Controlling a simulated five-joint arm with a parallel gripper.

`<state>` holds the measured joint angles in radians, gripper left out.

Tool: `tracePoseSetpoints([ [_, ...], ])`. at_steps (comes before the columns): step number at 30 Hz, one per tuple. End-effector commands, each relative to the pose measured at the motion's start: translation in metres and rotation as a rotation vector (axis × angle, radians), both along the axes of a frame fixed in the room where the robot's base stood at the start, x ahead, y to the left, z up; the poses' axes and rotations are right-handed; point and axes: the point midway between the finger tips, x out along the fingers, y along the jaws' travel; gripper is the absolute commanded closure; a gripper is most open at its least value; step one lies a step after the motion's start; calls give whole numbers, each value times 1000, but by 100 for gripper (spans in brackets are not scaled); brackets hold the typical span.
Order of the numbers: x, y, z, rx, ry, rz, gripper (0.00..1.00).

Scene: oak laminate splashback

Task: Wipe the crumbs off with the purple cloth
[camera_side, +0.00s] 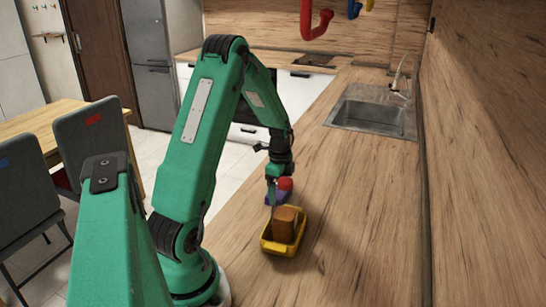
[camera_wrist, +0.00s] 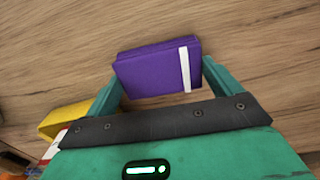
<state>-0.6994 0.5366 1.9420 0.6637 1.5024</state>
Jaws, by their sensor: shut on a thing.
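The purple cloth (camera_wrist: 150,68) is a folded pad with a white stripe near its right end. In the wrist view it sits between the two teal fingers of my gripper (camera_wrist: 160,84), which is shut on it. In the side view my gripper (camera_side: 273,188) points down low over the wooden counter, with a bit of the purple cloth (camera_side: 282,198) showing at its tip. I cannot tell whether the cloth touches the counter. I can make out no crumbs in either view.
A yellow tray (camera_side: 268,245) holding a brown block (camera_side: 285,222) stands just in front of my gripper; the tray also shows in the wrist view (camera_wrist: 62,117). A red round thing (camera_side: 285,184) is close by the gripper. A sink (camera_side: 372,118) lies farther back; the counter's right is clear.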

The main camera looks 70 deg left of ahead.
Motion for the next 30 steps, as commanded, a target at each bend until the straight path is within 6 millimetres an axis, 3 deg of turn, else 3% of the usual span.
tracePoseSetpoints([
  [30,15,-15,-1,1,-1,-1,28],
])
